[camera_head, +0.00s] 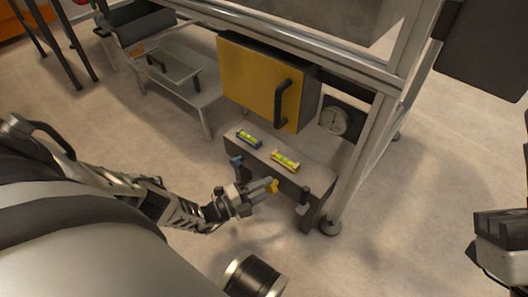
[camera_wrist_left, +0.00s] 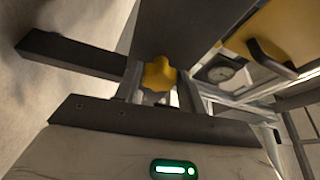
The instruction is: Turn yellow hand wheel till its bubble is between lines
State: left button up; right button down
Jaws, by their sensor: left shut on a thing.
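The yellow hand wheel (camera_head: 273,186) is a small lobed knob on the front of the grey sandbed stand. My left gripper (camera_head: 262,187) is shut on it, and the wheel (camera_wrist_left: 158,73) shows between the two fingers (camera_wrist_left: 159,88) in the left wrist view. A yellow-framed bubble level (camera_head: 285,160) with a green vial lies on top of the stand. Its bubble is too small to place against the lines.
A blue-framed level (camera_head: 249,139) lies left of the yellow one, above a blue hand wheel (camera_head: 237,161). A dark handle (camera_head: 304,205) stands to the right. A yellow door (camera_head: 260,80), a dial gauge (camera_head: 334,120) and frame posts are behind. Floor in front is clear.

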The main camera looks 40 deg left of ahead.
pick_arm(q)
jog(key=shift+w, duration=0.1)
dwell(0.4)
jog(key=o, duration=0.9)
jog(key=shift+o, duration=0.2)
jog(key=v, duration=1.6)
jog(key=shift+d+f, duration=0.1)
